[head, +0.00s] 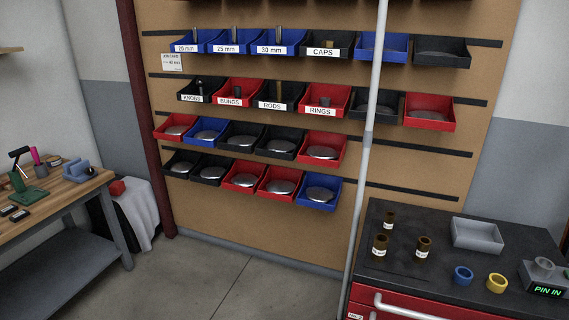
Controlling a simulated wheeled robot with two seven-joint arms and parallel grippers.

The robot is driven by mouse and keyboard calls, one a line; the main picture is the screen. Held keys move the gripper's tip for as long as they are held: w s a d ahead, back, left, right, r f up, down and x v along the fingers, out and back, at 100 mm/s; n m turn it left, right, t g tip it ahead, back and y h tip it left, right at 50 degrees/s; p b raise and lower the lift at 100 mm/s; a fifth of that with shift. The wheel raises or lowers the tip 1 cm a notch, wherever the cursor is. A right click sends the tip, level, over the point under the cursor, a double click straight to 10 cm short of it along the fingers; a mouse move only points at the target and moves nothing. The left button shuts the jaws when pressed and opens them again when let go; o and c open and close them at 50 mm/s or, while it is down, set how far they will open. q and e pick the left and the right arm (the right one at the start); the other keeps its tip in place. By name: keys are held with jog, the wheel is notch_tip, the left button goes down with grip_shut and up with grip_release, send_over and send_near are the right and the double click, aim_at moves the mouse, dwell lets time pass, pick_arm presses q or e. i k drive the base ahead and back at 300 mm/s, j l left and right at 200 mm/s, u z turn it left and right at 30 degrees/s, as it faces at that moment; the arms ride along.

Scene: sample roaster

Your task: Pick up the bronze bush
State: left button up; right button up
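Neither of my grippers shows in the head view. No part is plainly marked as the bronze bush. Three brown cylinders with pale labels stand upright on the dark top of the red cabinet at the lower right: a back one (389,219), a front left one (380,245) and a front right one (424,247). A yellow ring-shaped part (497,283) and a blue ring-shaped part (462,275) lie to their right, near the front edge. I cannot tell from their looks which, if any, is bronze.
A grey tray (477,235) and a device reading "PIN IN" (546,281) share the cabinet top (440,211). A pale pole (367,140) rises beside it. Labelled bins, such as CAPS (324,52), hang behind. A wooden workbench (75,198) stands left; open floor (250,275) lies between.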

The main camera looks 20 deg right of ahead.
aim_at(389, 216)
jog(key=z, duration=1.25)
jog(key=i, duration=0.05)
